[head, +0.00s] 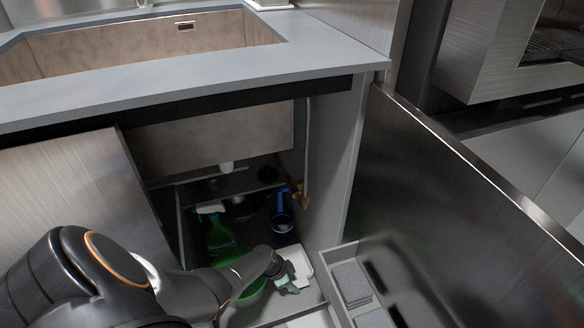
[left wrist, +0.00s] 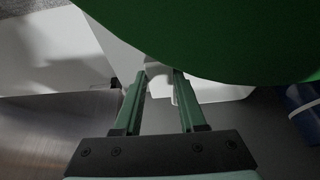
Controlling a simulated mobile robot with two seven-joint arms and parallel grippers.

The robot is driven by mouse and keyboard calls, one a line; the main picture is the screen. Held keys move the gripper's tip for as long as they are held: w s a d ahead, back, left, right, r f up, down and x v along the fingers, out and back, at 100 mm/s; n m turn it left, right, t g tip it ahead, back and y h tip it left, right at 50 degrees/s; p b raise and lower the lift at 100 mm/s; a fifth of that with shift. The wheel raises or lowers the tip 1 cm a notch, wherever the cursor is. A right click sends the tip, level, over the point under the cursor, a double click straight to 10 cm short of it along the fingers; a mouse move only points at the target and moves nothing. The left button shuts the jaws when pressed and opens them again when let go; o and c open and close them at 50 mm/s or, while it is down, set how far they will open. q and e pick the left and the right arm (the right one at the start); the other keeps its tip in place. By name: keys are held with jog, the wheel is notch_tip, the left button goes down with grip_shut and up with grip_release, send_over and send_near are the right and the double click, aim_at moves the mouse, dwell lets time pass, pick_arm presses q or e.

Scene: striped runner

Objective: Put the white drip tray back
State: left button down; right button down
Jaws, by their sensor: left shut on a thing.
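The white drip tray (head: 299,262) lies low inside the open cabinet under the sink, near its front right. In the left wrist view the tray (left wrist: 215,93) shows as a white rimmed piece just beyond the fingers, partly covered by a green rounded thing. My left gripper (head: 288,284) reaches into the cabinet at the tray's near side. Its green fingers (left wrist: 160,76) are shut on a pale edge of the tray. My arm hides part of the cabinet floor. My right gripper is not in view.
The green rounded thing (head: 249,276) is close beside my gripper. A spray bottle (head: 216,228) and a blue item (head: 282,218) stand behind. The open right door (head: 450,200) carries a caddy with grey sponges (head: 352,282). The counter (head: 200,84) overhangs the opening.

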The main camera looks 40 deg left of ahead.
pick_arm(q)
jog(key=shift+w, duration=0.1)
jog(key=shift+c, duration=2.4)
grip_release()
jog(key=shift+f, duration=0.1)
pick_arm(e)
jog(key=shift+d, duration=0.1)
pick_arm(q)
jog(key=p+v, duration=0.6)
jog(key=v, duration=0.1)
jog(key=shift+r, duration=0.4)
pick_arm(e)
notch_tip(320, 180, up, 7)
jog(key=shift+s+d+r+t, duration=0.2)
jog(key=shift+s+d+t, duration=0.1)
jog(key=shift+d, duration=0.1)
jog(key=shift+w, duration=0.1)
